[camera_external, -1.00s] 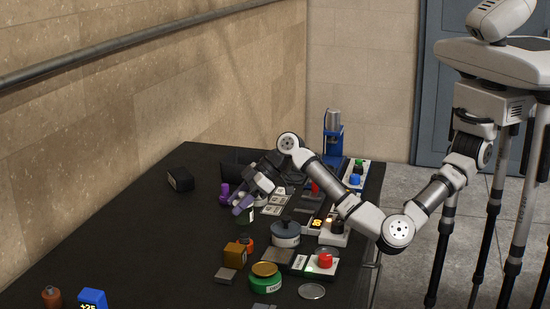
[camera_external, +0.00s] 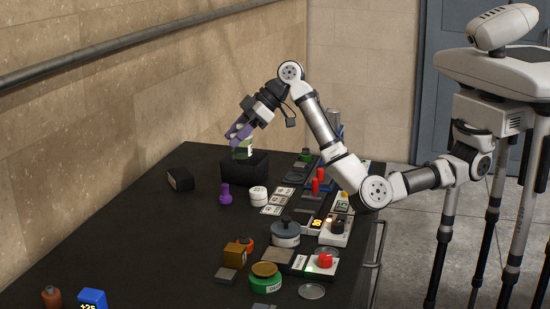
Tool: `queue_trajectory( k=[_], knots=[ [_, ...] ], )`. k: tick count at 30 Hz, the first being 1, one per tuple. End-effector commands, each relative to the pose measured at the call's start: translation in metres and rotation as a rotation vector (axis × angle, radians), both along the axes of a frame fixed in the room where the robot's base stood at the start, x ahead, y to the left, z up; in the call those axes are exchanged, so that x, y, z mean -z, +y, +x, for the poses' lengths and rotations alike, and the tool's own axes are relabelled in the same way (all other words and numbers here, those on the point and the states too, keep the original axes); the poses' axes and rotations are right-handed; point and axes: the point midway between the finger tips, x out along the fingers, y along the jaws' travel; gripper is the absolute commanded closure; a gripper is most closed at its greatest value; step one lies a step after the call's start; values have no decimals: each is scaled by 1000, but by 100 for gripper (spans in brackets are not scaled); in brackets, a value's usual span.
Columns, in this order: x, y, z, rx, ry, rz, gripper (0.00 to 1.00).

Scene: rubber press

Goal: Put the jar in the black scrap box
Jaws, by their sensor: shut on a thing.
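My gripper (camera_external: 239,136) is shut on a small jar (camera_external: 243,152) with a greenish body and a pale label. It holds the jar upright or nearly so, at the top of the black scrap box (camera_external: 244,175). The box is an open-looking dark box towards the back of the black table. The jar's lower part meets the box's rim in the picture; I cannot tell whether it is just above the opening or partly inside. The inside of the box is hidden.
A purple piece (camera_external: 225,195) and a white jar (camera_external: 258,194) stand in front of the box. A black block (camera_external: 180,180) lies to its left. A grey pot (camera_external: 285,234) and a green jar (camera_external: 266,278) stand nearer. The table's left middle is clear.

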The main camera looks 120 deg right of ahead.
Motion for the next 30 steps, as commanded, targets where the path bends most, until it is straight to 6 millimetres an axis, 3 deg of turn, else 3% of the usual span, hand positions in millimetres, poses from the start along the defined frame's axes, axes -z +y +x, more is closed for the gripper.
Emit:
queue_trajectory(
  k=[5, 11, 17, 24, 30],
  knots=[
    [-2, -9, -2, 6, 0, 1, 100],
    [0, -52, -13, 37, 4, 5, 100],
    [1, -121, -37, 79, 9, 8, 100],
    [-2, -215, -88, 134, 8, 5, 100],
    [-6, -263, -124, 158, 4, -2, 100]
  ],
)
